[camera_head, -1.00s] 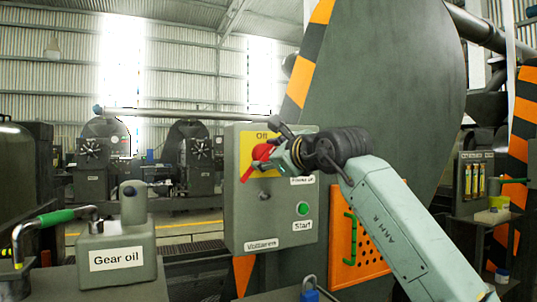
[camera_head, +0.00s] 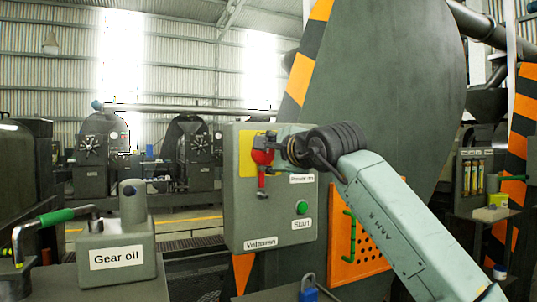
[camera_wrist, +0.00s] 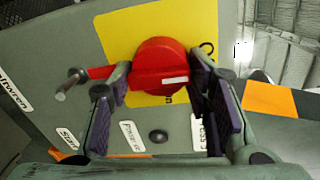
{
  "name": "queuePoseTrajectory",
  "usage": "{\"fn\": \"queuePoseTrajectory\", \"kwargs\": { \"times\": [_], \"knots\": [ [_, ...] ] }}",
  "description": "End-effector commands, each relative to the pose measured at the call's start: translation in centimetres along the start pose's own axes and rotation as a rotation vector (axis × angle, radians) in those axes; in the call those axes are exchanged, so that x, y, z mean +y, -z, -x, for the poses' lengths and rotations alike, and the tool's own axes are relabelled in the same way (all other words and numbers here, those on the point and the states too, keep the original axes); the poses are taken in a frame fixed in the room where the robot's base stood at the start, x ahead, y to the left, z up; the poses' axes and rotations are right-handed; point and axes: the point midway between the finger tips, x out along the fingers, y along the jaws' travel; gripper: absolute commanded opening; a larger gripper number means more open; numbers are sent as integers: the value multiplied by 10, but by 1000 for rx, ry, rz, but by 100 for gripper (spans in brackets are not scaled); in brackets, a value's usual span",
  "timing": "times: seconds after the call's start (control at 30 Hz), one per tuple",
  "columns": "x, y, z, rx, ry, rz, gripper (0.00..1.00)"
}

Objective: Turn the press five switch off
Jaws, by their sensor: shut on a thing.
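The red rotary switch (camera_head: 262,157) sits on a yellow plate on the front of the grey control box (camera_head: 240,215). Its handle points straight down in the head view. In the wrist view the round red knob (camera_wrist: 158,55) lies between the fingers of my gripper (camera_wrist: 160,72), which is shut on it.
Below the switch are a green start button (camera_head: 302,207) and several white labels. A gear oil can (camera_head: 118,240) stands at the left, beside a green-handled lever (camera_head: 56,217). A large grey disc housing (camera_head: 390,80) stands behind my arm.

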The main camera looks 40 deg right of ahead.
Motion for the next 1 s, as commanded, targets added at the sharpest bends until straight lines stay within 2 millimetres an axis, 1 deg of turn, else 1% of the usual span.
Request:
{"fn": "queuePoseTrajectory", "kwargs": {
  "times": [0.03, 0.5, 0.53, 0.8, 1.0],
  "knots": [
    [-6, 0, 2, 1, 14, 10, 17],
    [-6, 0, 2, 2, 15, 23, 17],
    [-6, -1, 2, 2, 15, 23, 46],
    [-4, 0, 1, 1, 9, 21, 64],
    [-2, 0, 0, 1, 6, 21, 64]
  ]
}}
